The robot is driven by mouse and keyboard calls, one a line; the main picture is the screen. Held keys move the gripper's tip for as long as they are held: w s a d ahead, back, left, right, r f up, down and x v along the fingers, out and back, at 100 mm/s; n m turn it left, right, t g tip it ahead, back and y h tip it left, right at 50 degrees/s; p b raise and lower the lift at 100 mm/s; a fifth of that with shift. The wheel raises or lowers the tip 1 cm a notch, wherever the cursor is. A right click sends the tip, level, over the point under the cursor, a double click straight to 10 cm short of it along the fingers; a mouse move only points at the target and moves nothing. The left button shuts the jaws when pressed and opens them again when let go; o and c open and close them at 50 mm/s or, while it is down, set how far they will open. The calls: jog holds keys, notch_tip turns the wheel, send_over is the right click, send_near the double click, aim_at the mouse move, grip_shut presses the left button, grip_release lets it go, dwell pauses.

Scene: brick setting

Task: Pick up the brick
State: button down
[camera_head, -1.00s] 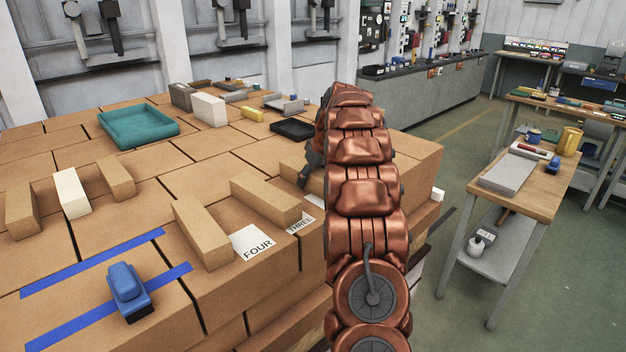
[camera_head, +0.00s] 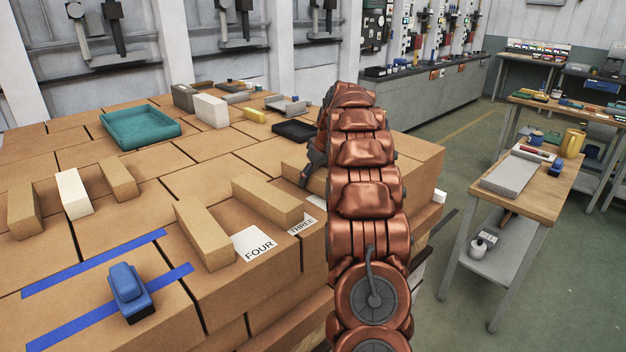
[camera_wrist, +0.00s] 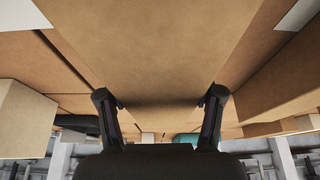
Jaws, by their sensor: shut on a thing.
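My gripper (camera_wrist: 160,97) is shut on a tan brick (camera_wrist: 155,45), which fills the middle of the wrist view between the two dark fingers. In the head view my copper arm hides most of the gripper; only a dark part shows left of it. A bit of tan beside it (camera_head: 318,183) seems to be the held brick. I cannot tell whether the brick is clear of the surface. Two tan bricks lie left of the arm, one (camera_head: 267,200) by the THREE label and one (camera_head: 203,235) by the FOUR label.
More tan bricks (camera_head: 22,210) (camera_head: 117,178) and a white brick (camera_head: 72,193) stand at the left. A blue tool (camera_head: 128,290) sits by blue tape strips. A teal tray (camera_head: 140,127) and a black tray (camera_head: 295,131) lie farther back. A workbench (camera_head: 540,190) stands right.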

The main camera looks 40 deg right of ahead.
notch_tip(320, 180, up, 7)
jog(key=shift+b, duration=1)
jog(key=shift+w+r, duration=0.1)
jog(key=shift+r, duration=1)
